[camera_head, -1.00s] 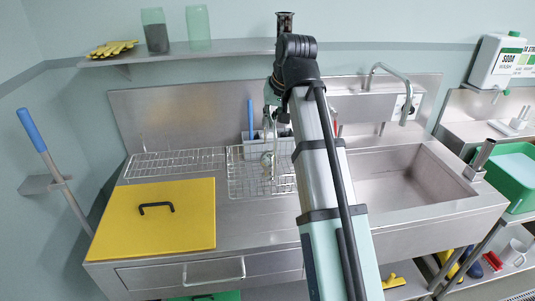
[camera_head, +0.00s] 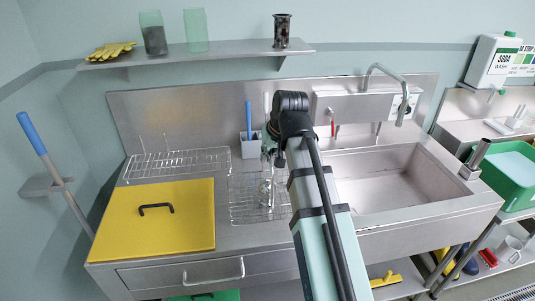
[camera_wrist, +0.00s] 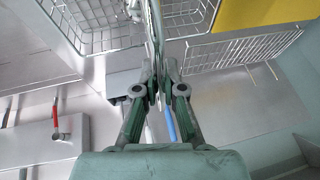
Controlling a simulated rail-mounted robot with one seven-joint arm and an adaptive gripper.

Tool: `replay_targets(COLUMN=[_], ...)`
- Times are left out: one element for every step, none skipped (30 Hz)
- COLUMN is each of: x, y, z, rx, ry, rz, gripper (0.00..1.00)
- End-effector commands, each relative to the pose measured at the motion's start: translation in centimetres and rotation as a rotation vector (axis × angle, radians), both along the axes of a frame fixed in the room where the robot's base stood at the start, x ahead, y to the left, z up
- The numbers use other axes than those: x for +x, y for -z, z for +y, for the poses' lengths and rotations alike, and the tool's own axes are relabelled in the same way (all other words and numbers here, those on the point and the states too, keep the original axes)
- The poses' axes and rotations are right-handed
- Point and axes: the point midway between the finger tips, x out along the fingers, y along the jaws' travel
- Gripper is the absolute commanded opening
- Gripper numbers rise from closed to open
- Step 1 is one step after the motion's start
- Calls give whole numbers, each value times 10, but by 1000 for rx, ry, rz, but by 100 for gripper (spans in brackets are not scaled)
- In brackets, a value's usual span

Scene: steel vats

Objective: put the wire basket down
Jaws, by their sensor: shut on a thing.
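The wire basket (camera_head: 245,207) is a shallow steel-wire mesh basket at the steel counter, between the yellow lid and the sink. My gripper (camera_head: 268,160) is above it, partly hidden by my arm. In the wrist view, my gripper (camera_wrist: 154,75) is shut on an upright part of the wire basket (camera_wrist: 190,18), whose mesh spreads to both sides of the fingers. The basket is level and low over the counter. I cannot tell whether its bottom touches the steel.
A wire rack (camera_head: 180,163) stands left of the basket, behind the yellow lid (camera_head: 150,228). A grey holder with a blue-handled tool (camera_head: 249,120) stands behind. The sink (camera_head: 385,180) is empty at the right. A shelf (camera_head: 200,54) crosses the wall.

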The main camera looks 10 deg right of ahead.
Motion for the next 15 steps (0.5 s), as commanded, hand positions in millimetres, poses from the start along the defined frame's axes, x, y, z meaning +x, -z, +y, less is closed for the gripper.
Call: replay_targets(x=[1, 1, 1, 1, 1, 1, 1, 0, 0, 0, 0, 0, 0, 0, 0], y=[-1, -1, -1, -1, -1, -1, 0, 1, 2, 3, 3, 2, 2, 2, 2], z=[0, 0, 0, 0, 0, 0, 0, 0, 0, 0, 0, 0, 0, 0, 0], rx=[0, 0, 0, 0, 0, 0, 0, 0, 0, 0, 0, 0, 0, 0, 0], ry=[0, 0, 0, 0, 0, 0, 0, 0, 0, 0, 0, 0, 0, 0, 0], rz=[-2, -2, -2, -2, -2, -2, -1, -1, -1, 0, 0, 0, 0, 0, 0], gripper=[0, 0, 0, 0, 0, 0, 0, 0, 0, 12, 22, 33, 33, 33, 33])
